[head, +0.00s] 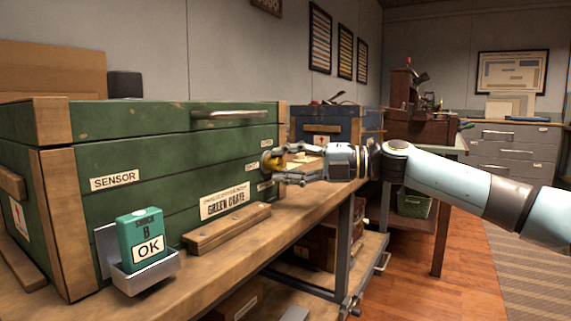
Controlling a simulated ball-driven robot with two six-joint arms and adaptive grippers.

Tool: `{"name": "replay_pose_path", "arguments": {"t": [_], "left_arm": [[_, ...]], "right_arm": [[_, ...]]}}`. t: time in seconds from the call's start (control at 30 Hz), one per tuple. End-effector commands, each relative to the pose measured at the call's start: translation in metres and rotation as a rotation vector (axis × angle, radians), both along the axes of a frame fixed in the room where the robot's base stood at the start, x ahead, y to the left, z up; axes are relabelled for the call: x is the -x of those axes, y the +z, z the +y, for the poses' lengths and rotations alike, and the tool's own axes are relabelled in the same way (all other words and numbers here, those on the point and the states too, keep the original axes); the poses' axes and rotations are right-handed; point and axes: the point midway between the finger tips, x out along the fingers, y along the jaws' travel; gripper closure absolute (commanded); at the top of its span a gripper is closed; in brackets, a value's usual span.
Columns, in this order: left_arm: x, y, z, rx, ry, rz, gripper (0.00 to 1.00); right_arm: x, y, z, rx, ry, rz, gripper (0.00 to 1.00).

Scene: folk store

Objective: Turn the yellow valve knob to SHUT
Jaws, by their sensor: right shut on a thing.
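The fingers hide part of the knob. Small white labels sit around the knob, too small to read, so I cannot tell which one it points to. My left gripper is not in view.
A teal box marked OK (142,240) stands in a grey holder by a SENSOR label. A wooden block (228,227) lies on the bench (300,222) before the crate. A blue chest (338,122) stands behind. Open floor lies right of the bench.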

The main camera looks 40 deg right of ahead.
Motion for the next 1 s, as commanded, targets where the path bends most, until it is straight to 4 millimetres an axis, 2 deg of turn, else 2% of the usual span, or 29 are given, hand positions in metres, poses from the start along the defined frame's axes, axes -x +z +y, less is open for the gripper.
{"name": "replay_pose_path", "arguments": {"t": [0.07, 0.1, 0.27, 0.43, 0.63, 1.0], "left_arm": [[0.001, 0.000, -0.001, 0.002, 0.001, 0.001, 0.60], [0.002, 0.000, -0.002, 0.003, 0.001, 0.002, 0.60], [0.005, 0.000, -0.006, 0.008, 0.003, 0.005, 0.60], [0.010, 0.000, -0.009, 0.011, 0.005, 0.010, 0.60], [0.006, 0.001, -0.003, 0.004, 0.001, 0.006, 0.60], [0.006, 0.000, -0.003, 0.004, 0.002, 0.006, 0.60]], "right_arm": [[0.001, -0.002, 0.000, 0.002, 0.002, 0.003, 1.00], [0.001, -0.002, 0.000, 0.003, 0.002, 0.003, 0.67], [0.001, -0.002, 0.000, 0.001, 0.002, 0.002, 0.46], [0.000, -0.001, 0.000, 0.000, 0.001, 0.002, 0.45], [0.004, -0.001, -0.004, 0.001, 0.000, 0.003, 0.45], [0.039, -0.001, -0.038, 0.006, 0.001, 0.009, 0.45]]}}
